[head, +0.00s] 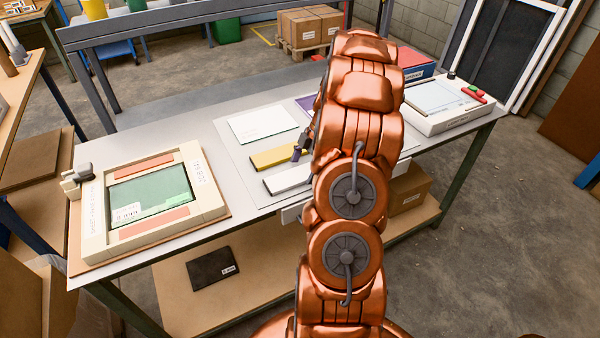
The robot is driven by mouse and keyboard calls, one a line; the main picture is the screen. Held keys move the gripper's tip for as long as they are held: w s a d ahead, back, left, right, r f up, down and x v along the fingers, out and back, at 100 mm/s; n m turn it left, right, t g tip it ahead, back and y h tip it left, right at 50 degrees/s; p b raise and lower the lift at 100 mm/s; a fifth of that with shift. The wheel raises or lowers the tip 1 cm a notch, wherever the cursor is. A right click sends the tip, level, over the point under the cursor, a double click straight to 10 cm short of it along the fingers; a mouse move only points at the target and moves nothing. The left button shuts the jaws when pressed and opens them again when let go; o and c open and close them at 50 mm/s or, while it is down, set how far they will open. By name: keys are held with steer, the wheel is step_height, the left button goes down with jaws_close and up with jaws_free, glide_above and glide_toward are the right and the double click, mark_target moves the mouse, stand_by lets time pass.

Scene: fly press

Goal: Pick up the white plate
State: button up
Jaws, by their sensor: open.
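A small white plate (288,178) lies flat on the grey mat on the workbench, just in front of a gold plate (275,156). A larger thin white sheet (262,124) lies behind them. My gripper (299,152) shows only in part, as dark fingers at the left edge of my copper arm. It is open, and in the picture it appears beside the right end of the gold plate, just behind the white plate. The height of the fingers above the bench is hard to tell. My arm hides the area right of the plates.
A cream frame with a green screen (97,222) stands at the bench's left end. A white device with red and green buttons (440,118) stands at the right end. A purple item (306,104) is partly behind my arm.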

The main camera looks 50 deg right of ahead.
mark_target(297, 174)
steer(key=c, duration=1.4)
steer(key=shift+o, duration=0.2)
steer(key=shift+w+d+r+b, duration=0.1)
steer(key=shift+r+b, duration=0.95)
steer(key=shift+r, duration=0.7)
steer(key=s+a+b, duration=0.2)
steer(key=a, duration=0.5)
steer(key=s+a+r+b, duration=0.1)
steer(key=s+a+b, duration=0.1)
steer(key=a, duration=0.6)
steer(key=shift+s+a+r, duration=0.25)
